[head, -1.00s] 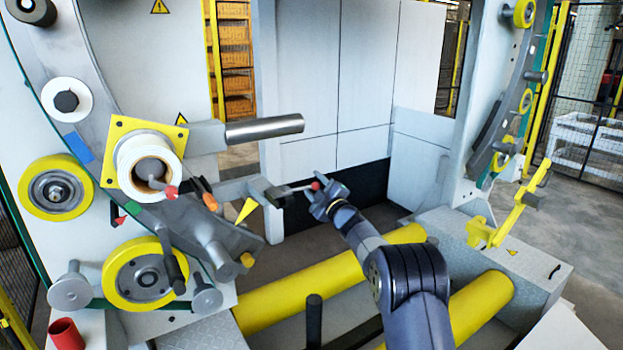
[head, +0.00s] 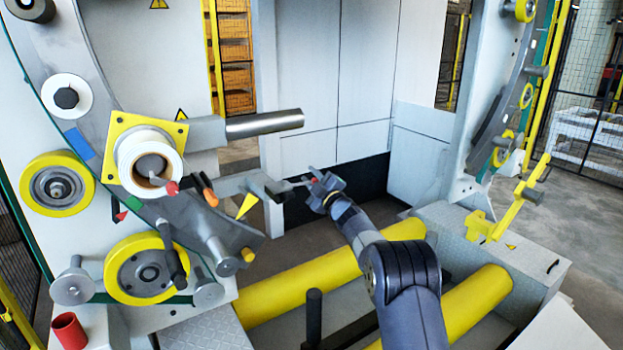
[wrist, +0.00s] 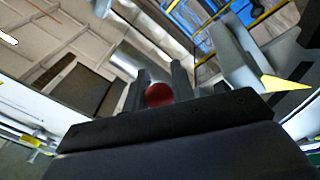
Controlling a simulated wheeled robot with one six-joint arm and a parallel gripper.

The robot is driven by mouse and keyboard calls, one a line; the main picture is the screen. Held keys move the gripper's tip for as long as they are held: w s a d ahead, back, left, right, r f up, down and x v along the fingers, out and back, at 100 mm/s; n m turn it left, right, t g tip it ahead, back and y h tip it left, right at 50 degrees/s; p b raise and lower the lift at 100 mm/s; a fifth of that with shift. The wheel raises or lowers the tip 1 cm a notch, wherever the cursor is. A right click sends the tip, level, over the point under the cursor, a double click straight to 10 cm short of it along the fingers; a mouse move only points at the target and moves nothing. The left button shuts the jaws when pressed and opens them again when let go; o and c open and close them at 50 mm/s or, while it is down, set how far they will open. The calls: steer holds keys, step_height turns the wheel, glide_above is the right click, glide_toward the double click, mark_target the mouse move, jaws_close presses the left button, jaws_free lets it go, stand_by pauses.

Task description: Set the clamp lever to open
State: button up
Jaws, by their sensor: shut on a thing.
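The clamp (head: 262,194) is a dark block at the end of a grey arm reaching right from the machine. Its thin lever (head: 296,184) points right, nearly level, and ends in a red ball knob. My gripper (head: 316,181) is shut on this knob and mostly covers it in the head view. In the wrist view the red knob (wrist: 159,94) sits between the two dark fingers. The clamp's jaw faces are too small to make out.
A yellow pointed piece (head: 246,206) stands just left of the clamp. A spool (head: 150,162) with another red-knobbed lever (head: 171,188) is farther left. A grey shaft (head: 264,123) juts out above. Yellow rollers (head: 300,287) lie below my arm.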

jaws_close()
steer(key=s+a+f+m+h+b, duration=0.2)
steer(key=a+f+m+b, duration=0.1)
steer(key=m, duration=0.6)
steer(key=s+a+f+m+h+b, duration=0.2)
steer(key=a+f+m+b, duration=0.1)
steer(key=m, duration=0.7)
steer(key=shift+f+h+b, duration=0.3)
steer(key=shift+f+b, duration=0.5)
steer(key=shift+f, duration=0.45)
steer(key=shift+m, duration=0.3)
steer(key=o, duration=0.8)
jaws_free()
steer(key=shift+f, duration=0.1)
steer(key=shift+c, duration=0.2)
steer(key=shift+s, duration=0.1)
